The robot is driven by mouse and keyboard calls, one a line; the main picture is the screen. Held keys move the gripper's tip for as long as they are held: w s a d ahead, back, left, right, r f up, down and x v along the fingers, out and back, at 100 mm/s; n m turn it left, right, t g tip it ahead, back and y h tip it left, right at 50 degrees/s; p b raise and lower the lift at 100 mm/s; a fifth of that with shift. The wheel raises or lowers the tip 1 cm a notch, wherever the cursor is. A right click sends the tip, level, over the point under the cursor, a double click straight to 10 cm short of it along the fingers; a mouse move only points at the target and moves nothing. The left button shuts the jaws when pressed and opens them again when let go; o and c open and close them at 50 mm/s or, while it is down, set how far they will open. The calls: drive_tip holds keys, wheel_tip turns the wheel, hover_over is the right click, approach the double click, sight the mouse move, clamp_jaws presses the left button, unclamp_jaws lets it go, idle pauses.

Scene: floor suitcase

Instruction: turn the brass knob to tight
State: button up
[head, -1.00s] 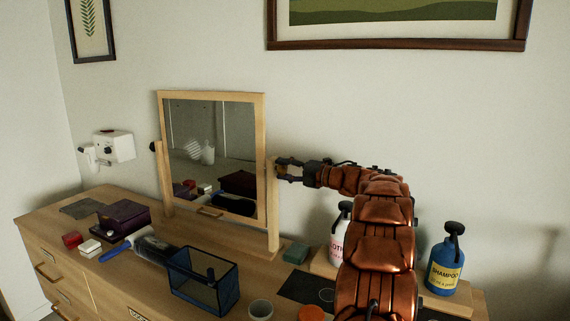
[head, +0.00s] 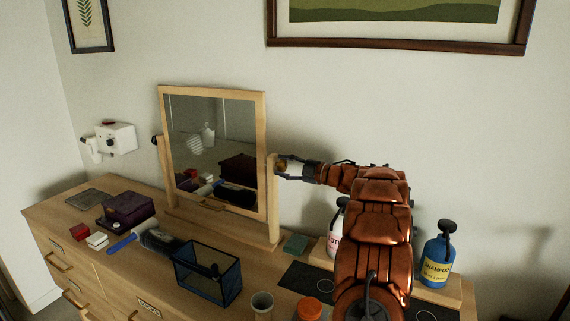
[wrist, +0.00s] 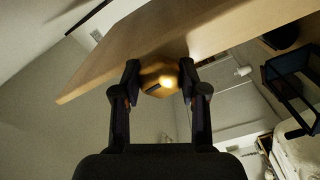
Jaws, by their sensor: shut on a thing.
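The brass knob (wrist: 158,80) sits on the side of the wooden mirror post in the wrist view, between my two fingers. It has a dark slot or mark on its face. My gripper (wrist: 160,92) is shut on it, one finger on each side. In the head view my gripper (head: 284,168) reaches from the right to the right post of the tilting mirror (head: 213,145), and the knob (head: 282,163) is mostly hidden by the fingers. The mirror leans in its wooden frame. I cannot read any tightness mark.
The dresser (head: 120,285) holds a black mesh basket (head: 208,275), a purple box (head: 126,209), a grey cup (head: 261,306), an orange lid (head: 309,309) and a blue shampoo bottle (head: 438,262). A white pump bottle (head: 336,235) stands close beside my arm.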

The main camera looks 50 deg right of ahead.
idle(0.4)
drive_tip(key=o, duration=1.1)
drive_tip(key=shift+o, duration=0.2)
drive_tip(key=v, duration=1.2)
